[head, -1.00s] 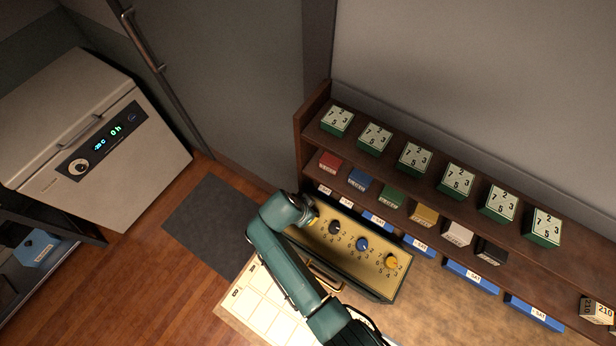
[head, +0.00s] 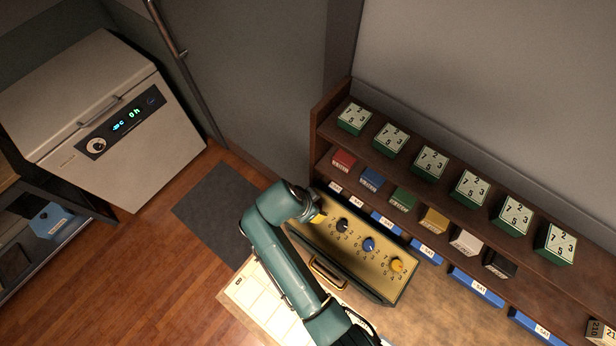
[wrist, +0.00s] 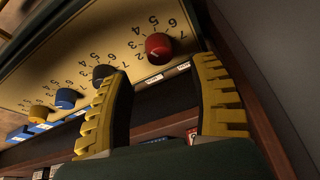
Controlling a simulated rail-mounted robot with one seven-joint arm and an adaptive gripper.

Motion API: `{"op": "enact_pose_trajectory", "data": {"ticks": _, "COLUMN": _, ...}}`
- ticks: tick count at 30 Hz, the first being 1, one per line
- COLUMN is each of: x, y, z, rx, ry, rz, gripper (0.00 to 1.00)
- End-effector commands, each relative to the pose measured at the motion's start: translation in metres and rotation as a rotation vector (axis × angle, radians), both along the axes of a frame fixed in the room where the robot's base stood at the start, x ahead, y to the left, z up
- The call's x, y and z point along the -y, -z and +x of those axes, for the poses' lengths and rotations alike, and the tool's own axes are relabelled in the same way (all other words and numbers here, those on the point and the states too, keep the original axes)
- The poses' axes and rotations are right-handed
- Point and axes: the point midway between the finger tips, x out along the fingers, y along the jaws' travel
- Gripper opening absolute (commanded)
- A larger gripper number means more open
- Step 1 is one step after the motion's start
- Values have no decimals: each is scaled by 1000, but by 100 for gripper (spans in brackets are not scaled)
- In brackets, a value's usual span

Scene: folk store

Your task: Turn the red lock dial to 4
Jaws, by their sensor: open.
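The lock box (head: 379,275) is a brass-faced case with a handle, lying on the counter. Its red dial (wrist: 158,47) is at the upper middle in the wrist view, with numbers around it; I cannot read its setting. In the head view my arm hides the red dial. A black dial (head: 342,226), blue dial (head: 369,244) and yellow dial (head: 397,265) sit in a row beside it. My gripper (wrist: 165,92) is open and empty, its yellow-ridged fingers either side of the line toward the red dial, apart from it. In the head view my gripper (head: 317,217) is over the box's left end.
A wooden shelf (head: 440,200) with green number blocks (head: 431,163) and small coloured boxes (head: 403,198) runs close behind the lock box. A white sheet (head: 262,298) lies in front of it. A freezer (head: 150,130) stands at the left.

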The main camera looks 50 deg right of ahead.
Motion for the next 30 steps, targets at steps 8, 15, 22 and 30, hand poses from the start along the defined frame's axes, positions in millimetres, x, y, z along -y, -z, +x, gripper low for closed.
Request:
{"op": "enact_pose_trajectory", "data": {"ticks": 8, "x": -21, "y": -49, "z": 1, "rx": 0, "ry": 0, "rz": 0, "gripper": 61}}
{"op": "enact_pose_trajectory", "data": {"ticks": 15, "x": -23, "y": -54, "z": 0, "rx": -3, "ry": 1, "rz": 0, "gripper": 61}}
{"op": "enact_pose_trajectory", "data": {"ticks": 22, "x": -23, "y": -54, "z": 0, "rx": -2, "ry": 1, "rz": 0, "gripper": 61}}
{"op": "enact_pose_trajectory", "data": {"ticks": 30, "x": -26, "y": -70, "z": 5, "rx": 6, "ry": -8, "rz": 0, "gripper": 61}}
